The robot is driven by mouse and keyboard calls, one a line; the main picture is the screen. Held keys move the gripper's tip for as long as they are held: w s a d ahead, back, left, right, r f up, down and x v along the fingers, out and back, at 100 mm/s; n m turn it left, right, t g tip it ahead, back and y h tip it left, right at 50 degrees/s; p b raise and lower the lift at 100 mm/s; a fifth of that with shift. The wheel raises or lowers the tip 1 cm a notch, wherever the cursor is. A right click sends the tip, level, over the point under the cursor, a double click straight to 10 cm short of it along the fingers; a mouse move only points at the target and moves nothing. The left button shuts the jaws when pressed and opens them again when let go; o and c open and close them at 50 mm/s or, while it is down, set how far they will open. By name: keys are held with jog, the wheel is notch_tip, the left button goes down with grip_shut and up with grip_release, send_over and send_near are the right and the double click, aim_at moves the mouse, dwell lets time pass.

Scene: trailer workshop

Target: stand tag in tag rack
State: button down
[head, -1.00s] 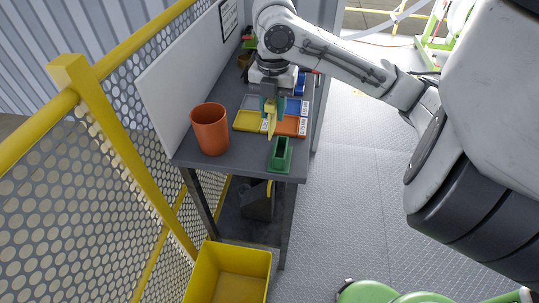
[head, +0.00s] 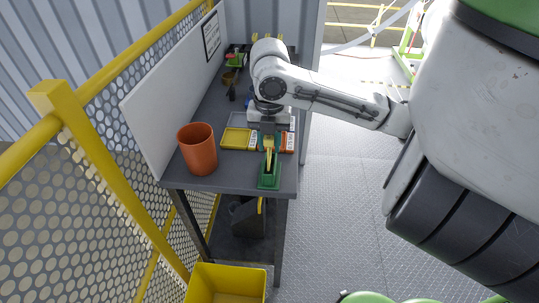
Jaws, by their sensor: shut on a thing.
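The tag rack is a small green open-topped holder (head: 269,181) near the front right of the grey bench top. My gripper (head: 268,148) points down just behind and above it, with green fingers. It is shut on a yellow tag (head: 269,157), which hangs upright below the fingers. The tag's lower end overlaps the rack's opening in the head view. I cannot tell whether the tag is inside the rack or just above it.
An orange cup (head: 198,150) stands to the left on the bench (head: 222,186). A yellow tray (head: 235,138) and other coloured trays lie behind the rack. A white board (head: 165,97) lines the left side. A yellow bin (head: 225,283) stands below in front.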

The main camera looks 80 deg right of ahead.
jog(key=shift+f, duration=2.2)
jog(key=shift+f, duration=0.1)
jog(key=shift+f, duration=0.15)
jog(key=c, duration=0.8)
grip_release()
jog(key=shift+c, duration=0.2)
